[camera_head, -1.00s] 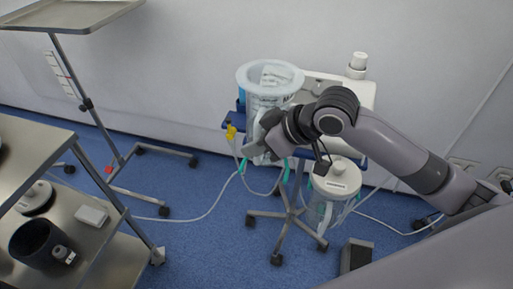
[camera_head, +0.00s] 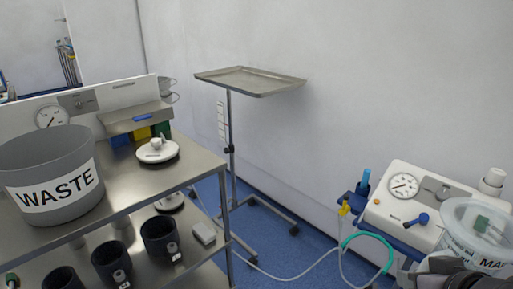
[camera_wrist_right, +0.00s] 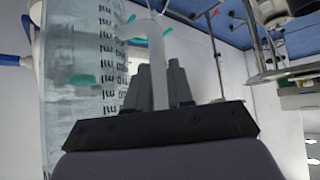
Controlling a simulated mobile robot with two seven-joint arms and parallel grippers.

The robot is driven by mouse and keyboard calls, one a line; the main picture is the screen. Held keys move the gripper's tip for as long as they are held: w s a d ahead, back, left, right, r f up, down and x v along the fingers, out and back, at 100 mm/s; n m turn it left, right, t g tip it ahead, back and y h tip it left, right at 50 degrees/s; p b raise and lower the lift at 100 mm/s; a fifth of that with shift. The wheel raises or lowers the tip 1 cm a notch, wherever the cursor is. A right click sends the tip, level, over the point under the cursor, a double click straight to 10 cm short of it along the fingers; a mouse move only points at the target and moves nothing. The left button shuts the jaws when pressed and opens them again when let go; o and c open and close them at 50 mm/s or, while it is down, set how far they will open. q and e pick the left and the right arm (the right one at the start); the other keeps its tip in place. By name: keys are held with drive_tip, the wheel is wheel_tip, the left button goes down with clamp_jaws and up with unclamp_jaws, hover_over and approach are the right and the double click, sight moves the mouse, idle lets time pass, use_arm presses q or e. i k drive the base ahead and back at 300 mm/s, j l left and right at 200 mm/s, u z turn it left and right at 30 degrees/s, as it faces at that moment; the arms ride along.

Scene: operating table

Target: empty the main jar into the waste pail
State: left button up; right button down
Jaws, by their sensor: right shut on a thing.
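The main jar (camera_head: 462,235) is a clear open cylinder with a pale rim and a label partly reading "MA", at the lower right of the head view, cut off by the frame edge. My right gripper (camera_wrist_right: 158,88) is shut on its pale upright handle; the jar's graduated wall (camera_wrist_right: 85,75) stands beside the fingers. The jar appears clear of its holder, in front of the suction unit. How much it contains is unclear. The waste pail (camera_head: 82,212), grey and labelled "WASTE", stands on the cart's top shelf at left. My left gripper is out of view.
The steel cart (camera_head: 190,170) carries a white lid (camera_head: 157,151) on top and several dark cups below. A tray stand (camera_head: 250,80) stands behind it. The suction unit (camera_head: 415,205) with hoses is at right. Open floor lies between cart and unit.

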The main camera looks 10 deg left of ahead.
sight(52, 175)
drive_tip(key=u, duration=0.3)
drive_tip(key=l+u, duration=0.1)
drive_tip(key=u, duration=0.3)
drive_tip(key=l+u, duration=0.1)
drive_tip(key=u, duration=0.3)
drive_tip(key=l+u, duration=0.1)
drive_tip(key=u, duration=0.3)
drive_tip(key=l+u, duration=0.15)
drive_tip(key=u, duration=0.2)
drive_tip(key=i+l+u, duration=0.1)
drive_tip(key=u, duration=0.3)
